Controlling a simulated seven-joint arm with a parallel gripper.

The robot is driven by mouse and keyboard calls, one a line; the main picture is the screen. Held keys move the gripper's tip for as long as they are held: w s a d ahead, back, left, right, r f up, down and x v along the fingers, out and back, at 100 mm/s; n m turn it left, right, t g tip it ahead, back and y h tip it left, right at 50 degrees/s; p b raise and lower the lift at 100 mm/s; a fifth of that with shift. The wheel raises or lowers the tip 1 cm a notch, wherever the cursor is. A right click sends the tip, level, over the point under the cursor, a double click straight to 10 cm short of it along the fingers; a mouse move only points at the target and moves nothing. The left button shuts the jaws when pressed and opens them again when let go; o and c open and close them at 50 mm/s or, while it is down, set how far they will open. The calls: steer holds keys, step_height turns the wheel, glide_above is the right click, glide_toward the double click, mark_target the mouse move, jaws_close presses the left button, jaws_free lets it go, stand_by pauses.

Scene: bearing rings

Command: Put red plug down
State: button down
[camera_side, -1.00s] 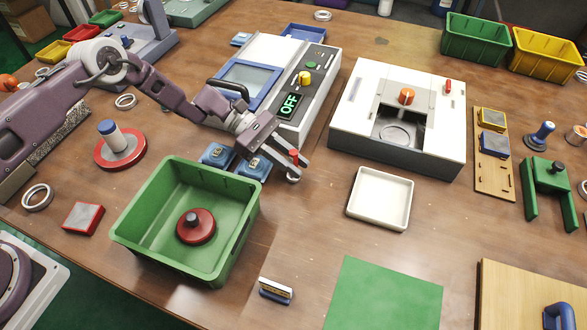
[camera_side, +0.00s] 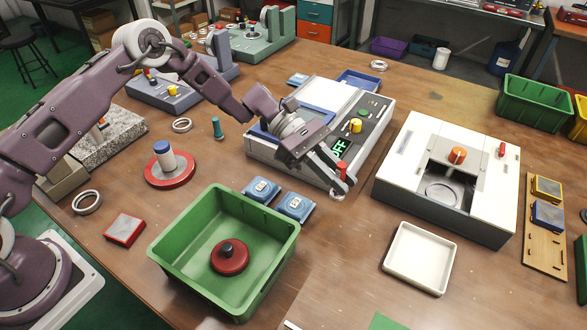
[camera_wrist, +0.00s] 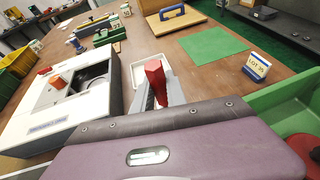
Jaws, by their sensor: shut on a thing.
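My gripper (camera_side: 338,190) is shut on the red plug (camera_side: 342,172), just in front of the grey and white tester box with the green display. The plug's upper part shows between the fingers. In the wrist view the red plug (camera_wrist: 155,84) stands up from my gripper (camera_wrist: 160,98), and its lower end is hidden. I cannot tell in the side view how high it is above the table.
Two blue blocks (camera_side: 295,206) lie left of my gripper, behind a green bin (camera_side: 172,252) holding a red disc with a black knob (camera_side: 230,258). A white tray (camera_side: 420,258) and a white machine (camera_side: 400,160) stand right. Bare table lies between bin and tray.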

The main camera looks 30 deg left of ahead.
mark_target(342, 165)
step_height(342, 165, up, 5)
steer(key=shift+r, duration=0.2)
steer(key=w+a+r+n+t, duration=0.3)
steer(key=w+a+n+t, duration=0.4)
steer(key=a, duration=0.4)
steer(key=w+a+n+t+y, duration=0.3)
steer(key=a+n+t+y, duration=0.1)
steer(key=a, duration=0.9)
steer(key=w+a+n+t+y, duration=0.2)
steer(key=a+n+t+y, duration=0.2)
steer(key=a, duration=1)
steer(key=s+a+f+n+y, duration=0.1)
steer(key=s+a+n+y, duration=0.5)
steer(key=a, duration=0.6)
steer(key=s+a+f+n+y, duration=0.2)
steer(key=s+a+n+y, duration=0.15)
steer(key=s+a, duration=0.65)
steer(key=shift+y, duration=0.35)
steer(key=f, duration=0.5)
steer(key=w+a+f, duration=0.1)
steer(key=f, duration=0.4)
steer(key=w+a+f, duration=0.1)
steer(key=f, duration=0.4)
